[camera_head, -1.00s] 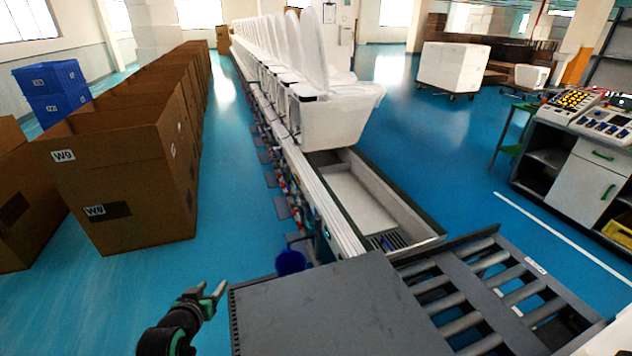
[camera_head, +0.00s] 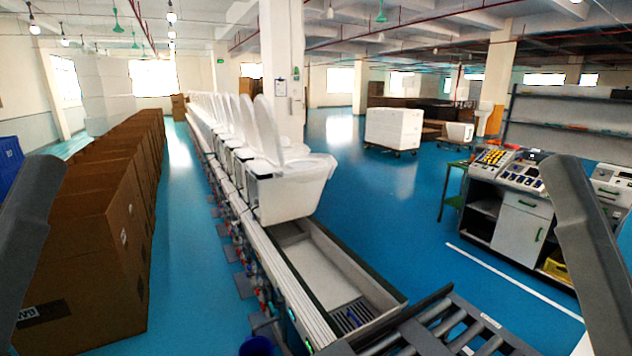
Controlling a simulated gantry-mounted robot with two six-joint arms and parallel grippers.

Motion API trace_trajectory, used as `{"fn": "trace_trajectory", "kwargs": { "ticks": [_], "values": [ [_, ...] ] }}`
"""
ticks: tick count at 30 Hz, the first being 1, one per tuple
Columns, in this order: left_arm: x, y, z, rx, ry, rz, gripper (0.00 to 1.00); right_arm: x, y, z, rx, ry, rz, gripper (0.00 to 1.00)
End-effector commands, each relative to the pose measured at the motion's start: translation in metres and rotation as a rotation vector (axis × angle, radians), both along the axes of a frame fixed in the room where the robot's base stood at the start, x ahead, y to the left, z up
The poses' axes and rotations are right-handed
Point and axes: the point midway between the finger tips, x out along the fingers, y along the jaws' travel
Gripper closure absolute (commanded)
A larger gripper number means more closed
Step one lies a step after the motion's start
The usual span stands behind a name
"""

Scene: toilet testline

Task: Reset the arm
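Grey links of my two arms rise at the left and right edges of the head view. Neither gripper is in the picture, so I cannot see their fingers. A row of white toilets (camera_head: 285,190) with raised lids stands along the test line and runs away into the distance. In front of the nearest toilet is an empty grey trough (camera_head: 325,278) with a drain grate at its near end.
A roller conveyor (camera_head: 450,330) lies at the bottom right. Brown cardboard boxes (camera_head: 100,235) line the left side. A control console (camera_head: 510,195) stands at the right. A white block on a cart (camera_head: 393,129) is farther back. Blue floor is clear between them.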

Motion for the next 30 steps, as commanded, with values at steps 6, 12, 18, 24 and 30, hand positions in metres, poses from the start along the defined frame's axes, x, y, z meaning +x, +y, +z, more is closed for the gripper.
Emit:
{"fn": "trace_trajectory", "kwargs": {
  "ticks": [6, 12, 18, 24, 30],
  "values": [
    [0.000, 0.000, 0.133, -0.001, 0.002, 0.001, 0.45, 0.000, 0.000, 0.133, 0.000, 0.001, 0.000, 0.00],
    [0.001, 0.000, 0.219, -0.001, 0.003, 0.001, 0.45, 0.000, 0.000, 0.219, 0.000, 0.001, 0.000, 0.00],
    [0.001, 0.000, 0.253, -0.001, 0.003, 0.001, 0.45, 0.000, 0.000, 0.253, 0.000, 0.001, 0.000, 0.00],
    [0.001, 0.000, 0.249, -0.001, 0.003, 0.001, 0.45, 0.000, 0.000, 0.250, 0.000, 0.002, 0.000, 0.00],
    [0.001, 0.000, 0.249, -0.001, 0.003, 0.001, 0.45, 0.000, 0.000, 0.249, 0.000, 0.002, 0.000, 0.00]
  ]
}}
